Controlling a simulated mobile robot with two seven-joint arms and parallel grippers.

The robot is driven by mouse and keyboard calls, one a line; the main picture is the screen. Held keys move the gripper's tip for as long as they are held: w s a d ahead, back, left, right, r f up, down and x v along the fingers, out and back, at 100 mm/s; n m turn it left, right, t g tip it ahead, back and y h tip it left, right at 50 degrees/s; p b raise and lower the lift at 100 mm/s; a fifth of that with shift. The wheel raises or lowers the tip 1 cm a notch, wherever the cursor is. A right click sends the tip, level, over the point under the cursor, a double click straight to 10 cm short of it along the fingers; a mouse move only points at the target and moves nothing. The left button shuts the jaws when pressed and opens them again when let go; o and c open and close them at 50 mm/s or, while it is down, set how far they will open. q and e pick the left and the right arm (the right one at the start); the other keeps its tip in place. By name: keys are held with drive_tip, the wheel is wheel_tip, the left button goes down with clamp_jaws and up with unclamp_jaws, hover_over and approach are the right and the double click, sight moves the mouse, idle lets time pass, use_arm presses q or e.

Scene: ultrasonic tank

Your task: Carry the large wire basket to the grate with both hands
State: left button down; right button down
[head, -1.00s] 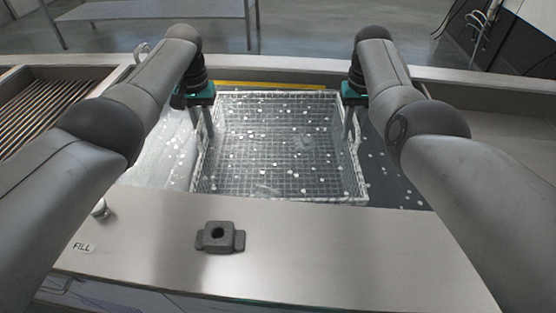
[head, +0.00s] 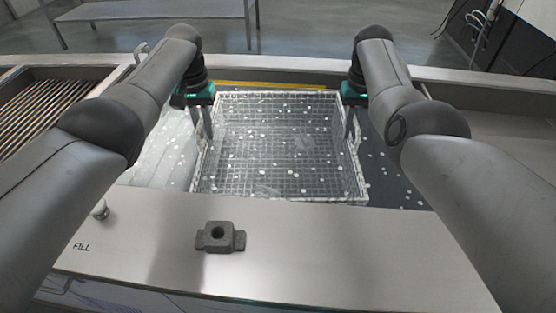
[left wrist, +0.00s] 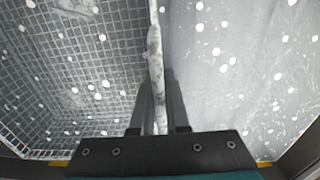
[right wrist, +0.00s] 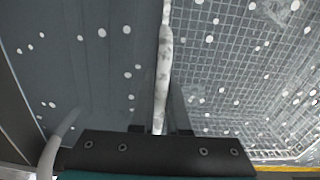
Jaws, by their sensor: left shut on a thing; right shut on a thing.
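The large wire basket (head: 265,150) sits in the tank in the middle of the head view, among many white specks. I cannot tell whether it touches the tank floor. My left gripper (head: 207,128) is shut on its left side rim; the left wrist view shows the pale rim (left wrist: 155,60) between the fingers. My right gripper (head: 350,128) is shut on its right side rim, and the right wrist view shows that rim (right wrist: 163,75) between the fingers. The grate (head: 40,105) is a slatted rack at the far left, partly hidden by my left arm.
A steel front ledge (head: 330,240) runs before the tank, with a dark grey block (head: 219,237) and a small knob (head: 100,209) on it. A yellow strip (head: 270,86) lies along the tank's back edge. A raised steel rim separates tank and grate.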

sight(201, 117)
use_arm(q)
drive_tip(key=shift+w+r, duration=0.1)
drive_tip(key=shift+r, duration=0.05)
use_arm(e)
drive_tip(key=shift+w+r, duration=0.1)
drive_tip(key=shift+r, duration=0.05)
idle(0.4)
